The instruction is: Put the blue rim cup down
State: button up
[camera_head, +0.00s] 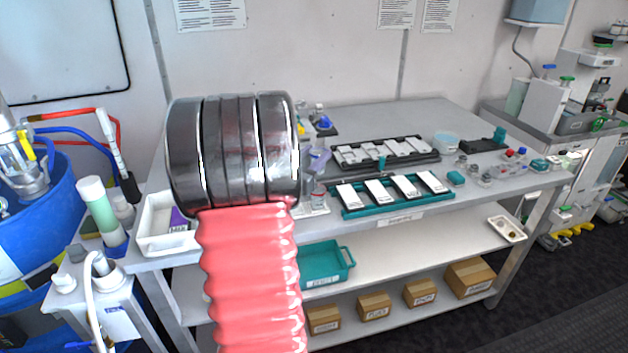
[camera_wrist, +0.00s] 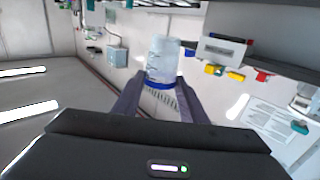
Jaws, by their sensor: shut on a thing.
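The blue rim cup (camera_wrist: 162,57) is a clear, whitish cup with a blue band at the end nearest my gripper. My gripper (camera_wrist: 158,88) is shut on it, with one dark finger on each side of the blue band. In the wrist view, it is held away from any surface that I can make out beneath it. In the head view, my red-sleeved arm and its dark joint fill the left middle, and I cannot make out my gripper or the held cup.
A grey workbench (camera_head: 410,106) carries a teal rack (camera_head: 394,203) with white cassettes, a black tray (camera_head: 386,162), small bottles and a white bin (camera_head: 153,240) at its left end. Its back middle is bare. A blue drum (camera_head: 28,226) stands at left.

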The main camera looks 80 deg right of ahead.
jog(key=shift+f, duration=1.1)
jog(key=shift+f, duration=1.9)
jog(key=shift+f, duration=0.2)
jog(key=o, duration=1)
jog(key=shift+r, duration=0.1)
jog(key=shift+r, duration=0.15)
jog(key=v, duration=1.2)
